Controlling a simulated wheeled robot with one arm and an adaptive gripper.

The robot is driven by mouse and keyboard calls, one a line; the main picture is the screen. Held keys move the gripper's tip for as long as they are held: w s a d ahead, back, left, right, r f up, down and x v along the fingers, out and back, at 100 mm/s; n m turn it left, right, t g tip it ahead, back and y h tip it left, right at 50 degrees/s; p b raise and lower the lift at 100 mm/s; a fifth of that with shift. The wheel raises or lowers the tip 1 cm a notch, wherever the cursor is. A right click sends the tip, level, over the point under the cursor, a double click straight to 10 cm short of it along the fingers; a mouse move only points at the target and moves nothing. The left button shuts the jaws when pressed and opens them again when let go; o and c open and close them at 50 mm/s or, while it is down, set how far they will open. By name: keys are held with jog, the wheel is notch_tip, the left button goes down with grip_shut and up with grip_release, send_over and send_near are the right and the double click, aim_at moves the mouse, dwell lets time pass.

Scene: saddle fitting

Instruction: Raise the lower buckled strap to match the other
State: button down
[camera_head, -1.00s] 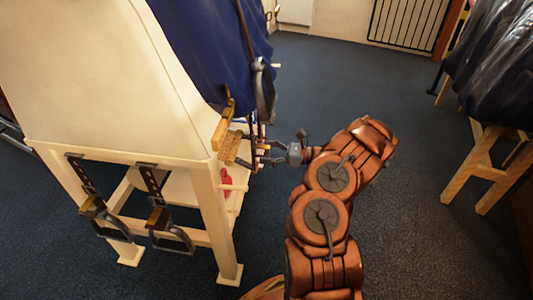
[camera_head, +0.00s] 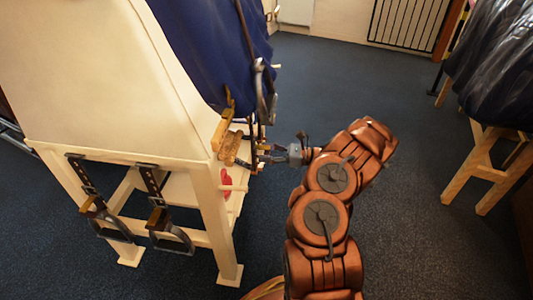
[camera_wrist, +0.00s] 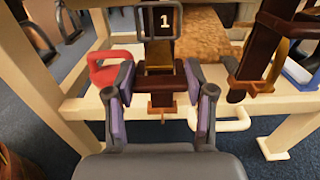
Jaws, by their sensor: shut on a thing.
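In the wrist view, a dark brown strap (camera_wrist: 160,82) hangs upright in the middle, with a grey metal buckle frame and a white "1" above it. A brass-coloured piece (camera_wrist: 158,56) sits below the frame, and a small tan-brown piece (camera_wrist: 162,106) crosses the strap lower down. My gripper (camera_wrist: 159,78) has its purple-padded fingers shut on the strap's wide dark part, one on each side. A second dark strap (camera_wrist: 262,48) with a brown cross-piece hangs to the right, apart from the fingers. In the head view, my gripper (camera_head: 264,157) is beside the stand; the strap it holds is hard to make out.
A pale wooden stand (camera_head: 207,205) carries a blue cover (camera_head: 205,40). Two stirrups (camera_head: 172,240) hang on its near side. A red handled thing (camera_wrist: 105,68) and a brown bristly block (camera_wrist: 200,38) lie behind the straps. Open floor lies right of my arm.

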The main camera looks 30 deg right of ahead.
aim_at(255, 139)
jog(key=shift+s+r+p, duration=0.1)
jog(key=shift+r+p, duration=2.3)
jog(key=shift+r, duration=0.5)
jog(key=shift+f, duration=0.1)
jog(key=shift+c, duration=2)
grip_release()
jog(key=shift+d, duration=0.15)
jog(key=v, duration=1.1)
jog(key=shift+s+d, duration=0.2)
jog(key=shift+s, duration=0.1)
